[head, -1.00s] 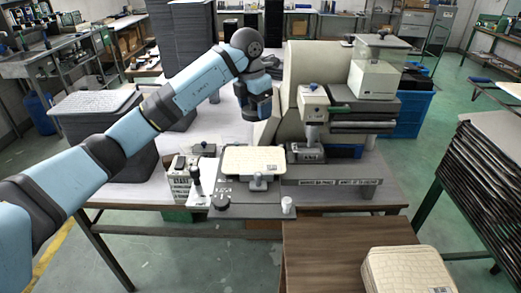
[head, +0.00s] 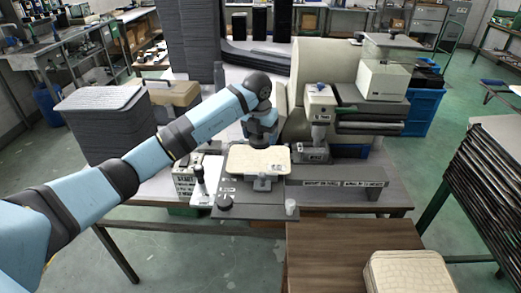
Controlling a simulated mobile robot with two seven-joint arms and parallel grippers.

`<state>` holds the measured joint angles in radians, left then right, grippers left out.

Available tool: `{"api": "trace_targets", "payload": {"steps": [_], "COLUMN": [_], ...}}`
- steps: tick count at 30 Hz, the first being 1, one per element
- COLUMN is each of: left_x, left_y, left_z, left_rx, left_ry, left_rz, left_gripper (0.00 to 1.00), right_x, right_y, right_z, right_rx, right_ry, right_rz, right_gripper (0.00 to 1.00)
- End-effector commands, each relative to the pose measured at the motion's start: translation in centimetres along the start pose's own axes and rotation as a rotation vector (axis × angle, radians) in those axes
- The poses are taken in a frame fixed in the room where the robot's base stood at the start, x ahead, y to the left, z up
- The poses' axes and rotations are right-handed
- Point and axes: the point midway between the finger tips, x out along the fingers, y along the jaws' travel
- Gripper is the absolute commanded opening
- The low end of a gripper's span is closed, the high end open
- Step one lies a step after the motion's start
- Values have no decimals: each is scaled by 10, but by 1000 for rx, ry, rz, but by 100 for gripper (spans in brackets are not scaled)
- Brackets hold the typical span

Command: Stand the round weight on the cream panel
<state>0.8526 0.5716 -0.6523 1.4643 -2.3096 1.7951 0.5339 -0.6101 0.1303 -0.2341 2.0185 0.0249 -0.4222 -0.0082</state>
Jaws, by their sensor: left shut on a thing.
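The cream panel (head: 245,164) lies flat on a grey fixture on the bench, in the middle of the head view. My left gripper (head: 264,140) points down over the back part of this panel. It is shut on the dark round weight (head: 263,146), which is small here and largely merged with the dark gripper. I cannot tell whether the weight touches the panel or hangs just above it. My right gripper is out of view.
A large beige machine (head: 300,68) stands right behind the panel. A white-topped post (head: 199,172) and a labelled box (head: 185,178) stand left of it. Another cream stack (head: 410,275) lies on the brown table.

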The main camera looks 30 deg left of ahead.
Motion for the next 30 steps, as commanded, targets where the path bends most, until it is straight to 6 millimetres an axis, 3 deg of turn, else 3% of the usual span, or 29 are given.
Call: {"api": "trace_targets", "payload": {"steps": [8, 16, 28, 29, 30], "left_x": [20, 55, 61, 61, 61], "left_y": [0, 0, 0, 0, 0], "left_z": [-2, -6, -7, -7, -7], "left_rx": [0, 0, 1, 1, 1], "left_ry": [-2, -1, -3, -1, -1], "left_rz": [-1, -1, 0, 0, 0], "left_gripper": [30, 30, 30, 80, 89], "right_x": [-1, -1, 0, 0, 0], "right_y": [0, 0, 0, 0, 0], "right_z": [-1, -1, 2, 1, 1], "right_rx": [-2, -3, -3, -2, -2], "right_ry": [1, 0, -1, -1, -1], "right_rz": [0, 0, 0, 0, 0], "right_gripper": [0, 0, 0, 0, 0]}}
